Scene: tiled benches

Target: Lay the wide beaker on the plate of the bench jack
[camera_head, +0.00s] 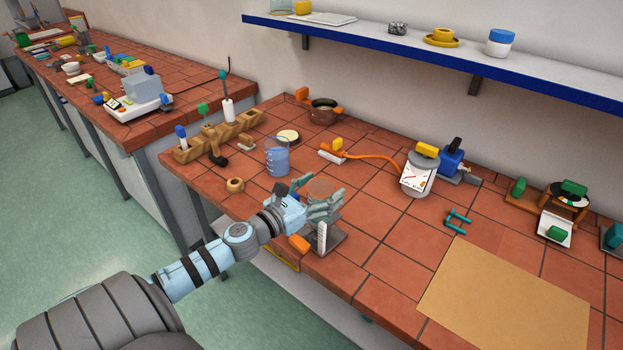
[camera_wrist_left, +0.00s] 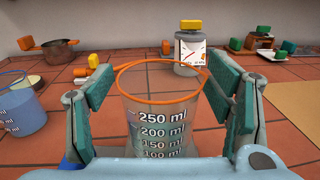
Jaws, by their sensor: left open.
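The wide beaker is a clear one with an orange rim and volume marks, seen in the left wrist view (camera_wrist_left: 162,110). It is upright between the fingers of my left gripper (camera_head: 322,204). The gripper is open, with a finger on each side of the beaker, as the left wrist view shows (camera_wrist_left: 165,100). The grey bench jack (camera_head: 326,240) is directly beneath the gripper and beaker near the bench's front edge. The fingers hide the contact between beaker and plate. My right gripper is not in view.
A blue beaker (camera_head: 277,160) stands behind and left of the jack. A wooden rack (camera_head: 215,138), a pot (camera_head: 323,113) and a gauge device (camera_head: 418,175) stand farther back. An orange block (camera_head: 299,243) is beside the jack. A tan mat (camera_head: 505,300) lies to the right.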

